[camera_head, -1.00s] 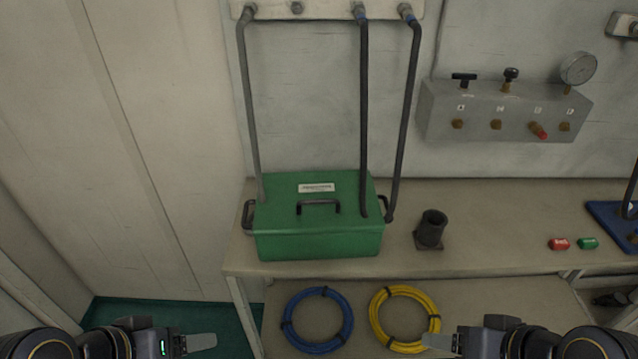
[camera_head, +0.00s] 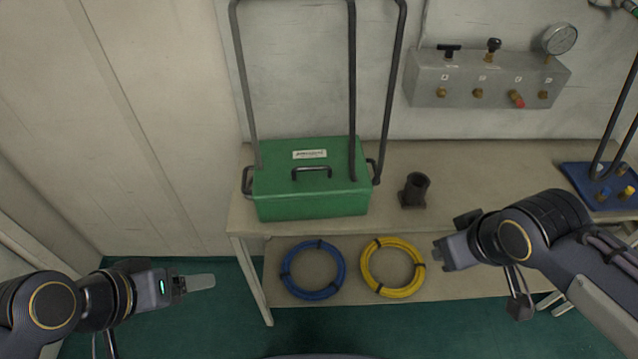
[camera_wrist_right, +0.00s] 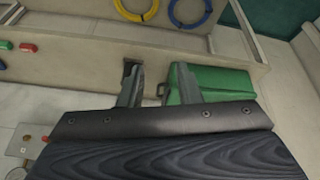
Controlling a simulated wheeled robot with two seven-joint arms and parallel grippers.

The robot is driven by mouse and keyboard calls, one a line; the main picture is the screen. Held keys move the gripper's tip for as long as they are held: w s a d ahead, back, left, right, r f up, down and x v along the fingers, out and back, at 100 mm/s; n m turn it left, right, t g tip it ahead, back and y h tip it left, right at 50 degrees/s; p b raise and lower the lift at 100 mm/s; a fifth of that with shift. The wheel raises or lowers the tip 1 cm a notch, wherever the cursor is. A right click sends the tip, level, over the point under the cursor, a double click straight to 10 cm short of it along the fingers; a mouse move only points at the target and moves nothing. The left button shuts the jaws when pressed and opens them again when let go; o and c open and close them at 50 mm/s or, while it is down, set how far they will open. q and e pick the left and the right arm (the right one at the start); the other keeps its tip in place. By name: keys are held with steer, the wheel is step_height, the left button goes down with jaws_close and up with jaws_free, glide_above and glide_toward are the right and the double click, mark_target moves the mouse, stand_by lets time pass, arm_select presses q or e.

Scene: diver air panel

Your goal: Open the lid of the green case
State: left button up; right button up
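The green case (camera_head: 310,198) sits on the bench at its left end, with its lid (camera_head: 275,174) down. A black handle (camera_head: 312,171) is on the lid, and black side handles show at both ends. The case also shows in the right wrist view (camera_wrist_right: 225,83), partly hidden behind a finger. My right gripper (camera_head: 441,254) is in front of the bench, right of and apart from the case. Its fingers (camera_wrist_right: 158,86) are spread with nothing held between them. My left gripper (camera_head: 205,282) is low at the left, away from the case; its finger gap cannot be seen.
Blue (camera_head: 313,270) and yellow (camera_head: 393,267) coils lie on the lower shelf. A gauge panel (camera_head: 487,80) is on the wall; a blue tray (camera_head: 600,187) is at right.

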steer(key=w+a+f+n+t+h+b, duration=0.1)
steer(key=w+a+f+n+b, duration=0.15)
steer(key=w, duration=0.25)
steer(key=w+a+f+n+t+h+b, duration=0.1)
steer(key=w+f+n+b, duration=0.1)
steer(key=w+n, duration=0.25)
steer(key=n+t+y+b, duration=0.2)
steer(key=n+t+b, duration=0.3)
steer(key=n, duration=0.3)
glide_toward(320, 169)
steer(key=x, duration=0.5)
steer(key=shift+w+a, duration=0.1)
steer(key=shift+w, duration=0.05)
steer(key=b+x, duration=0.2)
steer(key=x, duration=0.1)
steer(key=shift+f, duration=0.1)
arm_select(q)
step_height(320, 169, down, 15)
steer(key=b, duration=0.1)
arm_select(e)
steer(key=shift+x, duration=0.85)
arm_select(q)
steer(key=shift+r, duration=0.1)
arm_select(e)
steer(key=shift+c, duration=0.5)
arm_select(q)
steer(key=shift+w, duration=0.1)
arm_select(e)
steer(key=shift+w, duration=0.1)
jaws_close()
